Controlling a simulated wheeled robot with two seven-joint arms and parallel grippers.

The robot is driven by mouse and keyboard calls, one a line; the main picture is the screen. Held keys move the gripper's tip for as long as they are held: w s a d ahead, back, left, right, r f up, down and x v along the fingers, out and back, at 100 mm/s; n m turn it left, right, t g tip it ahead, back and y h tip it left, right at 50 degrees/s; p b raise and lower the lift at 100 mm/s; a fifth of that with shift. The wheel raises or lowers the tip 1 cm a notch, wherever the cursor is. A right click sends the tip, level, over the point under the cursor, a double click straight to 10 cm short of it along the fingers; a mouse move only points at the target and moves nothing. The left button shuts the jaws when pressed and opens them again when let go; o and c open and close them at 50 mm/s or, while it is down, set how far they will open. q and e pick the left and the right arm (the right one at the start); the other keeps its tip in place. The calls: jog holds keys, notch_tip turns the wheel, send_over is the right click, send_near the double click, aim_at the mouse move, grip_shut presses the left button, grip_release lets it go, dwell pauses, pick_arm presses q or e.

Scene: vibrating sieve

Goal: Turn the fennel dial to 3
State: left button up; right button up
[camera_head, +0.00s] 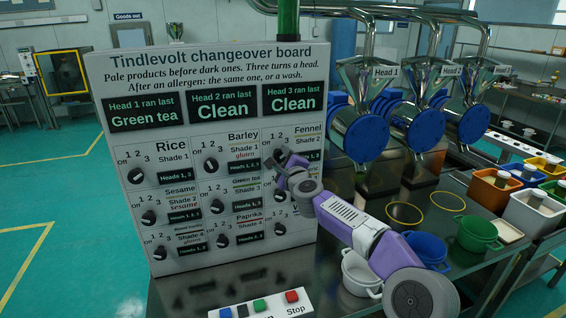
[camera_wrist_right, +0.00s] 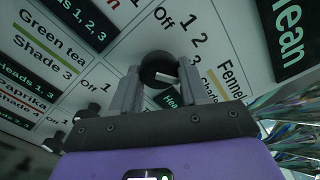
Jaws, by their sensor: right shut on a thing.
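The fennel dial is a black knob at the board's upper right. In the head view it is partly hidden by my right gripper (camera_head: 283,158). In the right wrist view the fennel dial (camera_wrist_right: 156,67) sits between my two grey fingers, which are shut on it. A pale mark shows on the knob, but I cannot tell surely which number it points at. The Off, 1, 2 and 3 marks are printed around it beside the word Fennel. My left gripper is not in view.
Other dials, such as the barley dial (camera_head: 210,165) and green tea dial (camera_head: 215,205), are close by on the upright board (camera_head: 205,63). A button panel (camera_head: 262,305) lies in front. Metal hoppers (camera_head: 360,130) and a white pot (camera_head: 358,275) stand to the right.

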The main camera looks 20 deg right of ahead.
jog(key=shift+m, duration=0.3)
jog(key=o, duration=1)
jog(key=shift+s+d+b, duration=0.1)
jog(key=shift+s+b, duration=0.35)
jog(key=shift+s, duration=0.1)
jog(key=s+b, duration=0.2)
jog(key=s, duration=0.4)
jog(key=shift+s, duration=0.25)
